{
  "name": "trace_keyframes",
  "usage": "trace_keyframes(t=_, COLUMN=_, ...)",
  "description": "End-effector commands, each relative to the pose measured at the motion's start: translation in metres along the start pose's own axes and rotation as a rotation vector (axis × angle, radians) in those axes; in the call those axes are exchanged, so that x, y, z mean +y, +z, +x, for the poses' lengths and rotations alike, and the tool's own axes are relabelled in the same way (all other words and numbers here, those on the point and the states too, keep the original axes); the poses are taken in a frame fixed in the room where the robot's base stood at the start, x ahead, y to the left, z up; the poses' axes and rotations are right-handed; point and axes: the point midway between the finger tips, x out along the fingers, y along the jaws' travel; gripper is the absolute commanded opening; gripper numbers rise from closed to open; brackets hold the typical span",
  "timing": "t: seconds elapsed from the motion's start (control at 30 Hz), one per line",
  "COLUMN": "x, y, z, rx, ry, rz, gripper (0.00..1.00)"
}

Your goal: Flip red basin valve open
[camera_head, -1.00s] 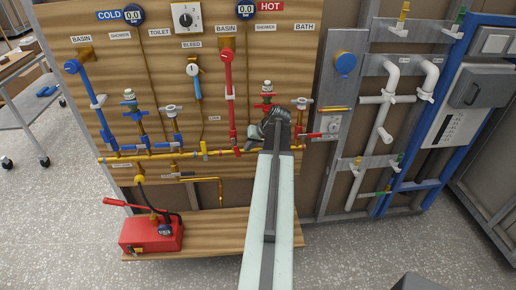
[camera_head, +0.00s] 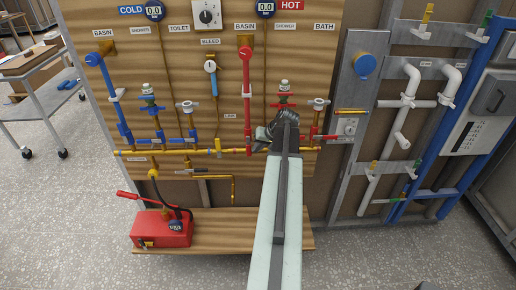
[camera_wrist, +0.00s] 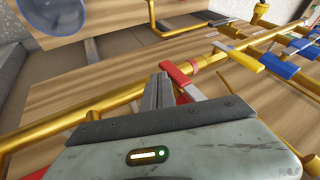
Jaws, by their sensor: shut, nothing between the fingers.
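The red basin pipe (camera_head: 247,90) runs down the wooden panel under the hot BASIN label. The red basin valve (camera_head: 248,139) is at its foot, near the yellow horizontal pipe. In the head view my gripper (camera_head: 261,143) is just right of that foot, and the dark wrist hides part of the area. In the wrist view a red lever (camera_wrist: 176,73) lies beside a red band on the yellow pipe, close to my fingertips (camera_wrist: 167,80). My fingers are shut, with the lever just beyond them. I cannot tell if they touch it.
A yellow lever (camera_wrist: 238,58) and blue levers (camera_wrist: 278,66) sit farther along the pipe. Another red lever (camera_head: 322,138) is to the right of my gripper. A red pump (camera_head: 162,228) stands on the lower wooden shelf (camera_head: 225,225).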

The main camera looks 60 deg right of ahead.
Motion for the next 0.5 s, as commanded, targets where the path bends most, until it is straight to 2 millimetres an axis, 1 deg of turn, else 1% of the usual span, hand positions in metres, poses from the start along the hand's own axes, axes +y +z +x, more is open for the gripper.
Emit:
trace_keyframes(t=0.3, x=-0.006, y=-0.006, z=-0.014, rx=0.000, ry=0.000, rz=0.001, gripper=0.00)
trace_keyframes(t=0.5, x=-0.005, y=-0.006, z=-0.014, rx=0.000, ry=0.000, rz=0.001, gripper=0.00)
